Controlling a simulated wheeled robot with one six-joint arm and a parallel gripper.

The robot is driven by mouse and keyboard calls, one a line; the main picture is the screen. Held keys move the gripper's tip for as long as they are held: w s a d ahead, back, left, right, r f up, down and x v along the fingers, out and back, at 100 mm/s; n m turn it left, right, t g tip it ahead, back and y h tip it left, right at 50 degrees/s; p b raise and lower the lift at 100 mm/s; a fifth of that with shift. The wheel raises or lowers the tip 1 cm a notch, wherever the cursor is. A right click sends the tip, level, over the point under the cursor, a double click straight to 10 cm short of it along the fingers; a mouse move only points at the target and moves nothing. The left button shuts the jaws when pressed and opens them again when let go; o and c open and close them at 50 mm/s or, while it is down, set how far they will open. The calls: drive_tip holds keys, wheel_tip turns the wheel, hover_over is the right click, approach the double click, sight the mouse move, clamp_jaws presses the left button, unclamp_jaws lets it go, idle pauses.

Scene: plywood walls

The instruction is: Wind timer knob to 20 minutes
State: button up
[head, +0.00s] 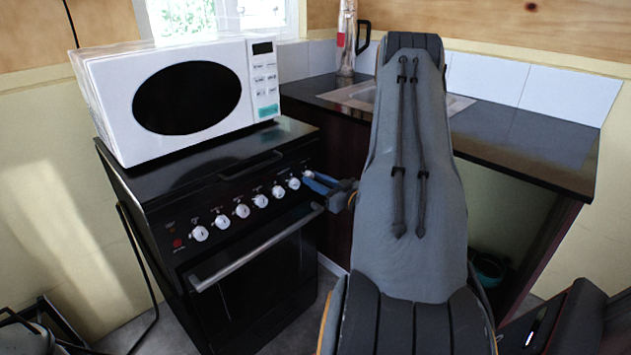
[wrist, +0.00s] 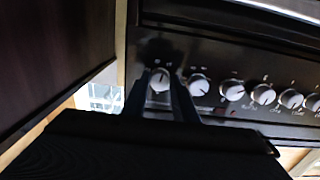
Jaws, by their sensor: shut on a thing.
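The stove (head: 245,285) has a black front panel with a row of several white and silver knobs. The knob at the right end (head: 294,183) is the one at my gripper (head: 310,180). In the wrist view this knob (wrist: 159,80) sits between the two dark fingers of my gripper (wrist: 160,95), which is shut on it. The knob's pointer line looks close to upright in the wrist view. The markings around it are too small and blurred to read, so its exact setting cannot be told. The neighbouring knob (wrist: 198,85) is clear of the fingers.
A white microwave (head: 190,95) stands on the stove top. The oven door handle (head: 250,255) runs below the knobs. A dark counter (head: 530,135) with a sink is to the right, and a dark cabinet side (wrist: 50,60) is close beside the stove.

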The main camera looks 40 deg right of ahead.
drive_tip(key=o, duration=1)
drive_tip(key=shift+o, duration=0.2)
drive_tip(key=shift+s, duration=0.15)
drive_tip(key=s, duration=0.7)
drive_tip(key=shift+s+d+b, duration=0.25)
drive_tip(key=shift+d+b, duration=0.1)
